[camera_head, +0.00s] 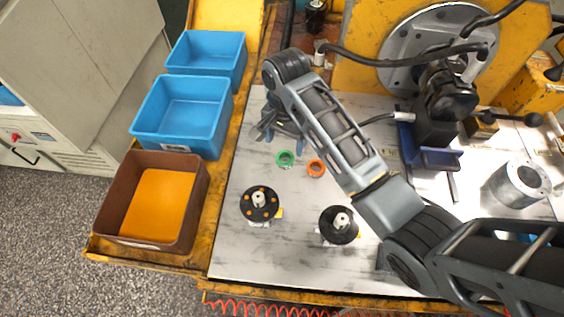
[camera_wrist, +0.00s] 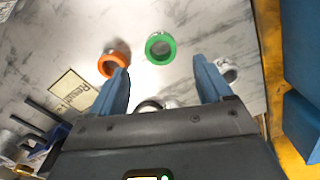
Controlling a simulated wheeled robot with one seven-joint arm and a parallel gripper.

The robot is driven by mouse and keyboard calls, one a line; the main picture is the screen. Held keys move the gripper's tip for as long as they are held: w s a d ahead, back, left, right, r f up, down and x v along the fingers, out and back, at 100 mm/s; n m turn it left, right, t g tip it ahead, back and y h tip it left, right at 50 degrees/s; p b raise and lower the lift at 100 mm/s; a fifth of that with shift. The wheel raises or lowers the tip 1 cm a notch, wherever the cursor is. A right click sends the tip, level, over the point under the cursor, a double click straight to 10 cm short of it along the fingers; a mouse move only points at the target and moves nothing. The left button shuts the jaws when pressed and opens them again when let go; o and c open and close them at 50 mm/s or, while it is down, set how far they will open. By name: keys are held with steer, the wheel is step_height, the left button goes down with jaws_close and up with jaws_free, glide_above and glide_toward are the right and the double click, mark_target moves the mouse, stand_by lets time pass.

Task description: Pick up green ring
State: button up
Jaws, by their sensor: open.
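The green ring (camera_head: 285,159) lies on the light worktop, left of an orange ring (camera_head: 315,168). In the wrist view the green ring (camera_wrist: 160,48) shows ahead of the fingertips, roughly between them, and the orange ring (camera_wrist: 114,62) lies to its left by the left finger. My gripper (camera_head: 262,136) is above the table, just up and left of the green ring in the head view. Its blue fingers (camera_wrist: 165,75) are spread apart with nothing held between them. Part of the worktop is hidden behind my arm.
Two black round parts (camera_head: 260,203) (camera_head: 339,224) stand on the front worktop. Blue bins (camera_head: 180,112) (camera_head: 207,55) and a brown bin (camera_head: 150,200) stand to the left. A metal cylinder (camera_head: 520,183) and a blue vise-like fixture (camera_head: 432,155) are right.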

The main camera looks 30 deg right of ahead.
mark_target(285, 162)
step_height(285, 162, down, 8)
steer(key=shift+w+d+r, duration=0.1)
steer(key=shift+d+r, duration=0.05)
steer(key=shift+r, duration=0.1)
steer(key=shift+c, duration=0.2)
steer(key=c, duration=1.1)
